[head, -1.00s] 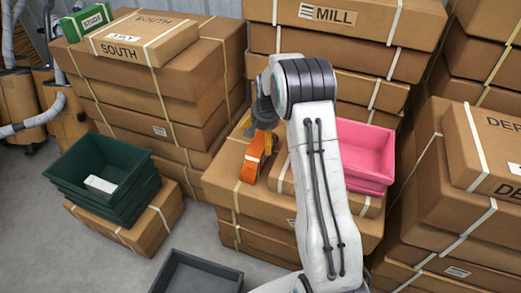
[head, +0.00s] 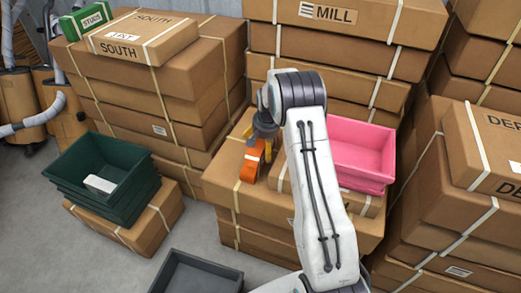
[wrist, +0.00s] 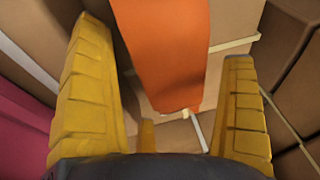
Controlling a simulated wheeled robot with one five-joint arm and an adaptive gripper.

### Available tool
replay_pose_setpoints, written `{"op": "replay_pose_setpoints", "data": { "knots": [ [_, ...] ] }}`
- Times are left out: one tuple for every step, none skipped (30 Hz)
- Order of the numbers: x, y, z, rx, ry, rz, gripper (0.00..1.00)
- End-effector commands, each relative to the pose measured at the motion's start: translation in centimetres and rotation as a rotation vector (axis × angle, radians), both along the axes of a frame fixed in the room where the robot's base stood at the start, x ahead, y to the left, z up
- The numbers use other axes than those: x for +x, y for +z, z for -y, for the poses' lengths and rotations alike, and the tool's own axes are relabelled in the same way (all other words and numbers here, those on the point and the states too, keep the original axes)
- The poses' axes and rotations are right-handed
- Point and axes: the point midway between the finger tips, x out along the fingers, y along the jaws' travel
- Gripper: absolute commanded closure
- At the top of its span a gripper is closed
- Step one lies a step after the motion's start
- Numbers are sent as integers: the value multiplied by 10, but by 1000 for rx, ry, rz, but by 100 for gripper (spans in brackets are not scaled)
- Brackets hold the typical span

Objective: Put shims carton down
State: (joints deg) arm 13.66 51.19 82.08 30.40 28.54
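An orange carton (head: 251,162), its label not readable, appears to stand on top of a large brown carton (head: 222,180) in the middle stack. My gripper (head: 262,146) is at the carton's upper right side, partly hidden by my arm. In the wrist view the orange carton (wrist: 165,55) lies between the two yellow fingers of my gripper (wrist: 180,70). A gap shows between the carton and the right finger. The left finger is close to the carton's upper left edge; whether they touch is unclear. The fingers look open.
A pink bin (head: 362,150) sits to the right on the same stack. Dark green bins (head: 135,195) stand on a carton at left, and a grey bin (head: 200,275) is in front. Tall carton stacks rise behind and at right. A green STUDS carton (head: 88,19) lies at upper left.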

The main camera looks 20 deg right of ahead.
Motion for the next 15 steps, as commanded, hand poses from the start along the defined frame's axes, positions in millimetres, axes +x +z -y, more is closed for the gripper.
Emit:
{"op": "replay_pose_setpoints", "data": {
  "knots": [
    [0, 0, 0, 0, 0, 0, 5],
    [0, 0, 0, 0, 0, 0, 7],
    [0, 0, 0, 0, 0, 0, 11],
    [0, 0, 0, 0, 0, 0, 14],
    [0, 0, 0, 0, 0, 0, 16],
    [0, 0, 0, 0, 0, 0, 20],
    [0, 0, 0, 0, 0, 0, 22],
    [0, 0, 0, 0, 0, 0, 25],
    [0, 0, 0, 1, 0, -1, 29],
    [0, 0, 0, 1, 0, -1, 31],
    [0, 0, 0, 1, 0, -1, 34],
    [0, 0, 0, 1, 0, -1, 38],
    [0, 0, 0, 1, 0, -1, 40],
    [0, 0, 0, 1, 0, -1, 43],
    [0, 0, 0, 0, 0, -1, 47]
  ]
}}
